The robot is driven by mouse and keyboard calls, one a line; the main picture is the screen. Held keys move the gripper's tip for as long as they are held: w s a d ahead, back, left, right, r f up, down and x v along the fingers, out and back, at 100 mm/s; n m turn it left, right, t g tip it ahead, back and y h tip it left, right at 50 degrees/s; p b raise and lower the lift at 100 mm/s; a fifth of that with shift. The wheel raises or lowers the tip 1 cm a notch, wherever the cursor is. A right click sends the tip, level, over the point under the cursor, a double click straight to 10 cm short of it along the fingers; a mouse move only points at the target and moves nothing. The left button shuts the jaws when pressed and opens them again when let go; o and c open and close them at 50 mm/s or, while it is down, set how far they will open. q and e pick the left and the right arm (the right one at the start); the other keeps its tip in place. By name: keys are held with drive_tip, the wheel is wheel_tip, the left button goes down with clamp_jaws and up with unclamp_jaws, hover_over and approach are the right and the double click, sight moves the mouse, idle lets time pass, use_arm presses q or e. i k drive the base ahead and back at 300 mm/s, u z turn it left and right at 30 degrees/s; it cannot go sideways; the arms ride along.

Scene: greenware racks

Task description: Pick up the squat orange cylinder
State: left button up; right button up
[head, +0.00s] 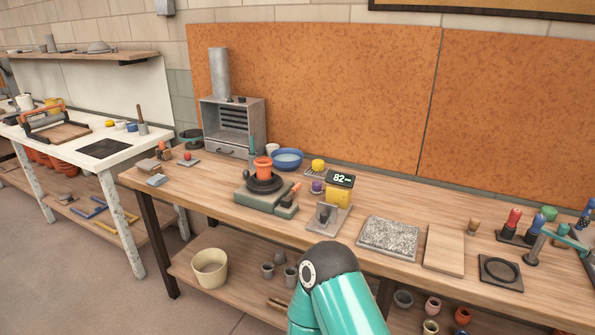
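A small orange piece (264,167) stands upright on a dark round disc (264,184), on a grey-green base on the workbench, left of centre. It has a wider rim and looks more like a pot than a plain cylinder; it is the closest match to the squat orange cylinder that I see. A thin teal item (252,147) shows just behind it. One of my teal arms rises at the bottom centre with its dark joint bent, well apart from the orange piece. Neither gripper is in view.
Around the disc stand a blue bowl (288,159), a yellow piece (318,165), a scale display (341,179) and a grey drawer cabinet (234,125). A speckled slab (388,237) and a board (444,249) lie to the right. A cream bucket (210,268) stands on the lower shelf.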

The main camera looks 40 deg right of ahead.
sight(263, 165)
drive_tip(key=z, duration=0.55)
drive_tip(key=i, duration=1)
